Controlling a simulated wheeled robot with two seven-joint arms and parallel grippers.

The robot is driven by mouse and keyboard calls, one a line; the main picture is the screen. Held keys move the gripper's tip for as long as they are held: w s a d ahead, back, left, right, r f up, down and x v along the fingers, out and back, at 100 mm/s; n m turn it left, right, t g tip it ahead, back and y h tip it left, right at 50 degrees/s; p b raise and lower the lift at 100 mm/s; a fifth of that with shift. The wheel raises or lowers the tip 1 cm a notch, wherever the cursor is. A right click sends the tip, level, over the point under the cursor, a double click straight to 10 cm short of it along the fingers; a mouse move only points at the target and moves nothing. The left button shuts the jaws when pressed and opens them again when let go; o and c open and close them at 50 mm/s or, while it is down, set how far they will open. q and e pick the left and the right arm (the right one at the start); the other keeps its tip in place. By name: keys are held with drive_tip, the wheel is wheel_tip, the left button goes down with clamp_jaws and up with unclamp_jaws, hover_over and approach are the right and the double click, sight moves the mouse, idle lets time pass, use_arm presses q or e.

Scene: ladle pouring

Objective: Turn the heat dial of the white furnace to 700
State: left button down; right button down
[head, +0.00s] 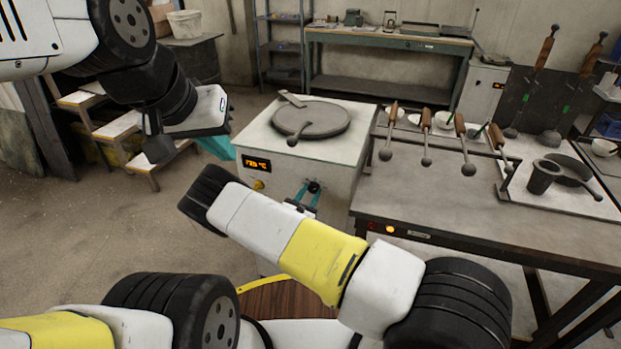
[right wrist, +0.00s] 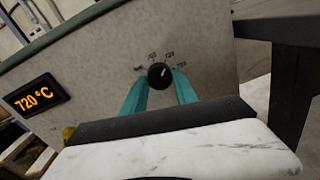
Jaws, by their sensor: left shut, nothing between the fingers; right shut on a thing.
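The white furnace (head: 300,150) stands in the middle of the head view with a round grey lid on top. Its orange display (head: 257,164) reads 720 °C in the right wrist view (right wrist: 36,95). The black heat dial (head: 314,187) is on its front face, with small number marks around it that are hard to read. My right gripper (head: 306,194) has its teal fingers on either side of the dial (right wrist: 160,75) and is shut on it. My left gripper (head: 216,147) is shut and empty, left of the furnace.
A metal table (head: 470,215) with several ladles, a dark crucible (head: 543,177) and bowls stands right of the furnace. A yellow knob (head: 258,184) sits below the display. A workbench (head: 390,42) is behind. Wooden steps (head: 110,130) are at the left, with open floor in front.

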drive_tip(key=n, duration=0.4)
drive_tip(key=shift+n+t, duration=0.3)
drive_tip(key=shift+n, duration=2)
drive_tip(key=c, duration=1)
unclamp_jaws()
drive_tip(key=shift+o, duration=0.2)
drive_tip(key=v, duration=0.7)
drive_tip(key=shift+s, duration=0.45)
drive_tip(key=shift+f, duration=0.1)
